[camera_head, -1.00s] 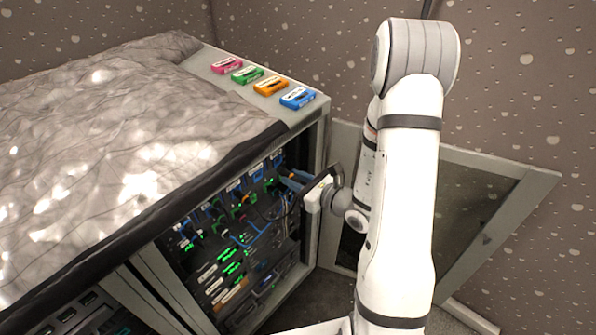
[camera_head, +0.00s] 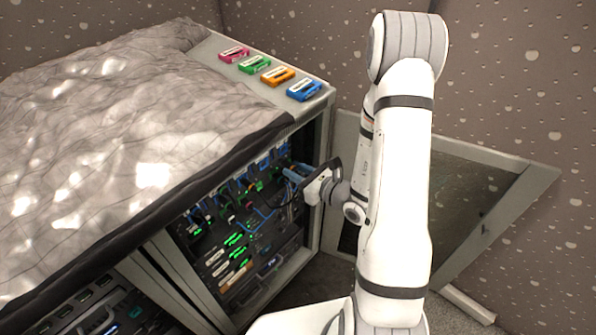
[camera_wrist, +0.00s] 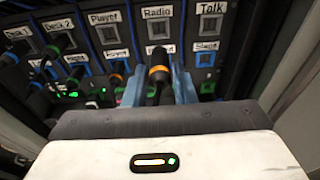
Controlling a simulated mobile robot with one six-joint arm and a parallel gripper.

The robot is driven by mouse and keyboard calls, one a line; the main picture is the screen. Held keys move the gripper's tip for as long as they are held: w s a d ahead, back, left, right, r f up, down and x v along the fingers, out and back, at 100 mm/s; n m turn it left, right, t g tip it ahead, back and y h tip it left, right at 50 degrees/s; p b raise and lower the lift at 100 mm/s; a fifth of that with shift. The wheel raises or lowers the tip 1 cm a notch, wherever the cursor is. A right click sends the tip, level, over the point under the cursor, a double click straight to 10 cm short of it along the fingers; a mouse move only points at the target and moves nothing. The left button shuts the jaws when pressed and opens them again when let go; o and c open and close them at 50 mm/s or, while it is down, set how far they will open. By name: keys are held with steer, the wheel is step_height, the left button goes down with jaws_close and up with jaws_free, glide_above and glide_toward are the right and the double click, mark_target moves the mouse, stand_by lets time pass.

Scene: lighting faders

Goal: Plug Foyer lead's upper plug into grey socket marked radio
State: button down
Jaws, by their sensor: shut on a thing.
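My gripper (camera_wrist: 158,88) has its two blue fingers shut on a dark plug with an orange band (camera_wrist: 159,73), in the wrist view. The plug points up at the panel and covers part of the label below the radio socket. I cannot tell whether its tip is in a socket or apart from the panel. The grey socket marked Radio (camera_wrist: 158,30) shows above it, empty. In the head view my gripper (camera_head: 294,175) reaches into the rack's open side; the plug there is too small to make out.
Sockets marked Player (camera_wrist: 108,34) and Talk (camera_wrist: 206,26) flank Radio. Other plugs, such as a green-banded one (camera_wrist: 63,42) and an orange-banded one (camera_wrist: 116,78), crowd the left. The rack frame (camera_head: 321,170) stands close on the right, with an open door (camera_head: 500,215) beyond.

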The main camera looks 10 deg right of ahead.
mark_target(283, 162)
steer(key=shift+w+a, duration=0.25)
steer(key=shift+w, duration=0.05)
steer(key=shift+w+a, duration=0.1)
steer(key=shift+w, duration=0.05)
steer(key=shift+r+x, duration=0.2)
steer(key=shift+x, duration=1)
steer(key=shift+r+x, duration=0.2)
steer(key=shift+x, duration=1.05)
steer(key=shift+b, duration=0.95)
steer(key=shift+x, duration=1)
stand_by(0.3)
steer(key=shift+w+r, duration=0.1)
steer(key=shift+r, duration=0.25)
steer(key=c, duration=1.1)
jaws_free()
steer(key=shift+a+f, duration=0.1)
steer(key=shift+f, duration=0.05)
